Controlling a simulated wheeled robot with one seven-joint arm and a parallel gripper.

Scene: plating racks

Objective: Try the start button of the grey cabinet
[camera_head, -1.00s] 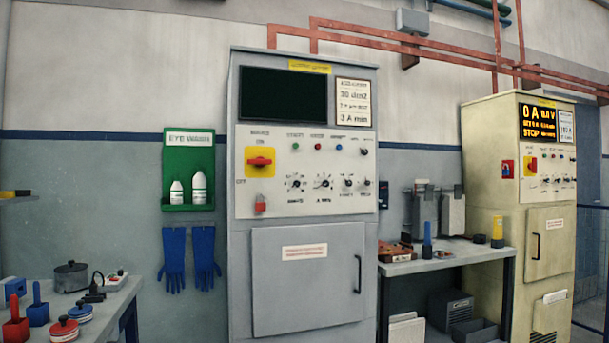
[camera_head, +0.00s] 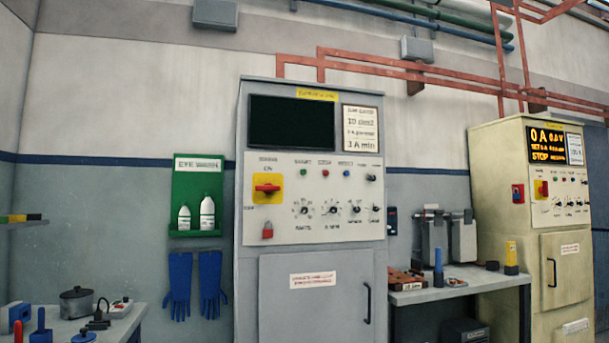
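My gripper is not in view.
A cream cabinet (camera_head: 485,220) with a lit display stands at right. A bench (camera_head: 450,291) with tools lies between the cabinets. Another bench (camera_head: 122,325) is at lower left. A green eye wash station (camera_head: 182,185) and blue gloves (camera_head: 180,285) hang left of the grey cabinet.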

